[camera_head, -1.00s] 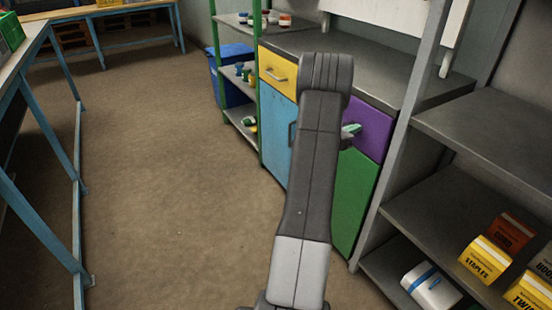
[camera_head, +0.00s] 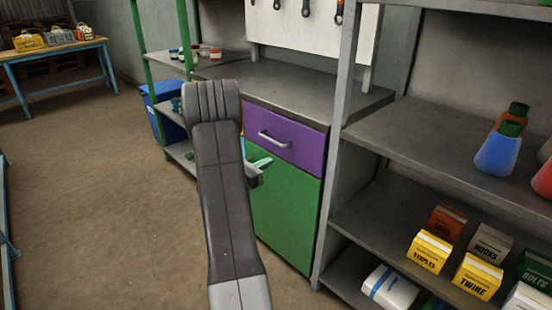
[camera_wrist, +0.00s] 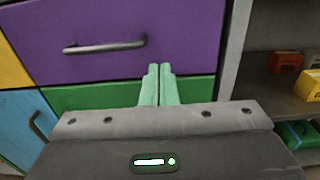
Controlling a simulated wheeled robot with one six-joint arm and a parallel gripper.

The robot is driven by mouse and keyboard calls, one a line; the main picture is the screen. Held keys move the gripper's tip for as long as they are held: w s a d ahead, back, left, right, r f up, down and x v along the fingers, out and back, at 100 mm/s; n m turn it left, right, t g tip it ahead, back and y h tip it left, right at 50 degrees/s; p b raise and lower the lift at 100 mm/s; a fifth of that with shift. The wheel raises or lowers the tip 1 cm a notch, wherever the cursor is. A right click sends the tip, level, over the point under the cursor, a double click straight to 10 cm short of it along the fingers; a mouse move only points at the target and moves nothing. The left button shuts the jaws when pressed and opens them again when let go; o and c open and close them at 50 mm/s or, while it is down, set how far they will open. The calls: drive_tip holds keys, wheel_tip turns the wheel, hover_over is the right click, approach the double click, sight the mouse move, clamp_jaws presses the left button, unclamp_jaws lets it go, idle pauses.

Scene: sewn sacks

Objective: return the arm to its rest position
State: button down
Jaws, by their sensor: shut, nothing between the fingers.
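My gripper (camera_wrist: 157,84) shows in the wrist view with its two pale green fingers together and nothing between them. It points toward the cabinet front, where the purple drawer (camera_wrist: 190,35) and the green door (camera_wrist: 85,98) meet. In the head view my arm rises through the middle, bent over at its top. The tip of my gripper (camera_head: 261,163) shows just right of the arm, in front of the green door (camera_head: 285,215) and below the purple drawer (camera_head: 284,137). The rest of the gripper is mostly hidden behind the arm. I cannot tell whether it touches the cabinet.
A grey shelf unit (camera_head: 440,135) stands close on the right, holding boxes such as a yellow staples box (camera_head: 429,251) and several flasks (camera_head: 497,150). A green-framed shelf and a blue bin (camera_head: 163,110) stand left of the cabinet. The floor (camera_head: 90,190) at left is clear.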

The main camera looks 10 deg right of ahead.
drive_tip(key=shift+s+a, duration=0.35)
drive_tip(key=shift+a, duration=0.1)
